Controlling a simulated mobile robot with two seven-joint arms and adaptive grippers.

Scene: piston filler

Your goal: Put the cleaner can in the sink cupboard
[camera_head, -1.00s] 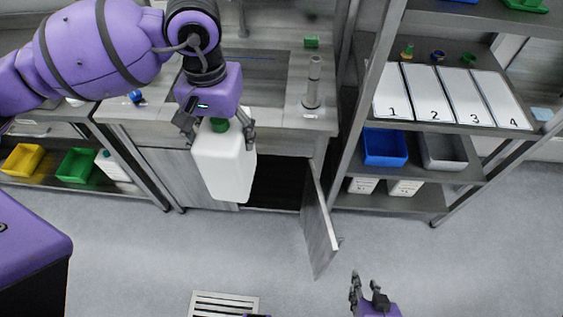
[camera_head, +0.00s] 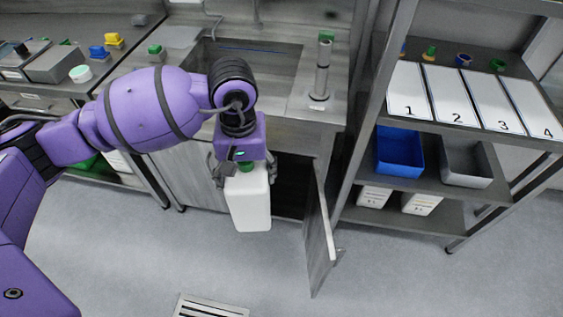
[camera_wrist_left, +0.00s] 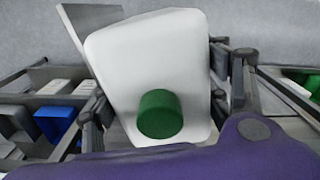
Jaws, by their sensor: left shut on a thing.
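The cleaner can is a white canister (camera_head: 250,203) with a green cap, upright in the head view. My left gripper (camera_head: 245,176) is shut on it near the top, with one finger on each side. In the left wrist view the can (camera_wrist_left: 150,62) fills the middle, its green cap toward the camera. The sink cupboard (camera_head: 292,186) is under the sink counter. Its door (camera_head: 319,245) stands open at the right, and its inside is dark. The can hangs in front of the cupboard and hides part of the opening. My right gripper is not in view.
A shelf rack stands close right of the open door, with numbered white sheets, a blue bin (camera_head: 399,152) and a grey bin (camera_head: 465,163). The sink (camera_head: 247,62) and a grey tap-like column (camera_head: 321,70) are above. A floor grate (camera_head: 210,306) lies in front.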

